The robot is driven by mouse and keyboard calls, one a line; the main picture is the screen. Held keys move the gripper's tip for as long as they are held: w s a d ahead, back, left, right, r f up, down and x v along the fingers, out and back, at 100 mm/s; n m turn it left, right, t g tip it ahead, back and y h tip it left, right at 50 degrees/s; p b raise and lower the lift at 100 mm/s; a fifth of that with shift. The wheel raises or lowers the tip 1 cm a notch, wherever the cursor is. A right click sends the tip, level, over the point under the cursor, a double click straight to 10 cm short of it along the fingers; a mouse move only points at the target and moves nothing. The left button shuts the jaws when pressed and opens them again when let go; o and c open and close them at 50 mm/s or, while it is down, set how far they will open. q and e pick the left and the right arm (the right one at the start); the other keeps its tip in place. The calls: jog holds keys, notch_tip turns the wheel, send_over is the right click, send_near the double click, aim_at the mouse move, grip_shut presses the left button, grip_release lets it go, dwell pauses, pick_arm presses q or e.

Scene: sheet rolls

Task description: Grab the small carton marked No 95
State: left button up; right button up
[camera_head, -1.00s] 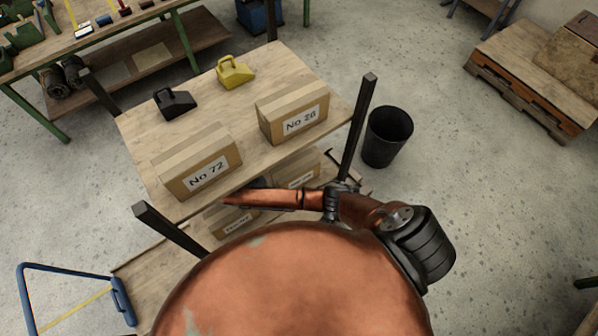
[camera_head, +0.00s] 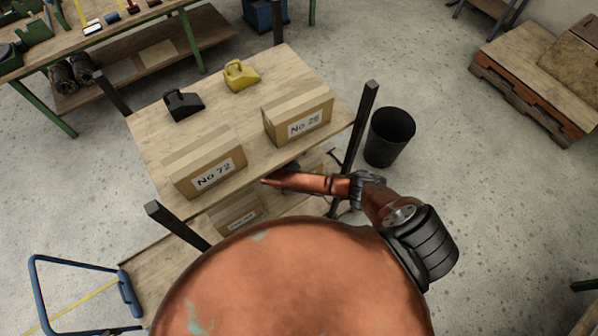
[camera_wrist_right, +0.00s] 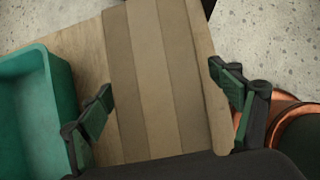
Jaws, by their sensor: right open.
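The gripper is open; no number shows on this carton. In the head view, my right arm reaches under the shelf top, and its gripper is hidden. On the lower level, a carton (camera_head: 232,212) has a label too small to read. On the top stand cartons marked No 72 (camera_head: 204,167) and No 28 (camera_head: 297,120). My left gripper is out of view.
A green bin (camera_wrist_right: 45,110) stands left of the carton in the wrist view. The shelf top (camera_head: 215,125) also bears a black can (camera_head: 184,105) and a yellow can (camera_head: 240,76). A dark post (camera_head: 358,135) stands by my arm, with a black bucket (camera_head: 390,137) beyond.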

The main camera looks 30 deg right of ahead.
jog(key=shift+x, duration=1.3)
jog(key=shift+f, duration=0.25)
jog(key=c, duration=2.2)
jog(key=shift+c, duration=0.2)
